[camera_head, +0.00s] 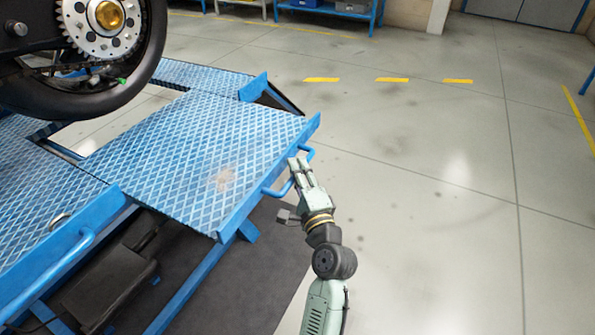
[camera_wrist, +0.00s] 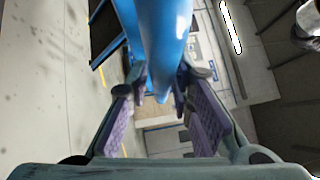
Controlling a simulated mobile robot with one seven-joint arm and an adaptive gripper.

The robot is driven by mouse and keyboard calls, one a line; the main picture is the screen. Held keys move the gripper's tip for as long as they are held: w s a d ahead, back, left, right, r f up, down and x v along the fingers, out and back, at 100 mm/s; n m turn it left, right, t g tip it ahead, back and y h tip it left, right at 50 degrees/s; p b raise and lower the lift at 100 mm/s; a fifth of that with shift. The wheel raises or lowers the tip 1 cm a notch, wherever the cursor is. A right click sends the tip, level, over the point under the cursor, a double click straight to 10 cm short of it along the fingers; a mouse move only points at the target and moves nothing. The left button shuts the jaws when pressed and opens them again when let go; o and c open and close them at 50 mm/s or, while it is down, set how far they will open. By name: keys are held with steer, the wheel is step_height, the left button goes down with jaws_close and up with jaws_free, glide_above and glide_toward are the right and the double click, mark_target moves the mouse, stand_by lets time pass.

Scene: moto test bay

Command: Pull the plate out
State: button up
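The plate (camera_head: 205,135) is a blue diamond-tread panel at the end of the lift, lying flat, with a worn patch near its front edge. A blue bar handle (camera_head: 277,190) stands out from its edge lip; its middle is hidden by my gripper. My gripper (camera_head: 298,162) is at the handle. In the wrist view the blue handle bar (camera_wrist: 163,40) runs between and above my two fingers, whose purple pads stand apart. My gripper looks open around the bar; I cannot tell if a pad touches it.
A motorcycle wheel (camera_head: 150,50) stands over the lift at upper left. A second blue panel (camera_head: 50,200) with its own handle (camera_head: 70,262) lies at the left. A dark box (camera_head: 110,285) sits below. The grey floor (camera_head: 430,190) to the right is clear.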

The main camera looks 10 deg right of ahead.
steer(key=shift+o, duration=1.1)
steer(key=r+v, duration=0.1)
steer(key=v, duration=0.6)
steer(key=shift+s+f, duration=0.25)
steer(key=shift+f, duration=0.2)
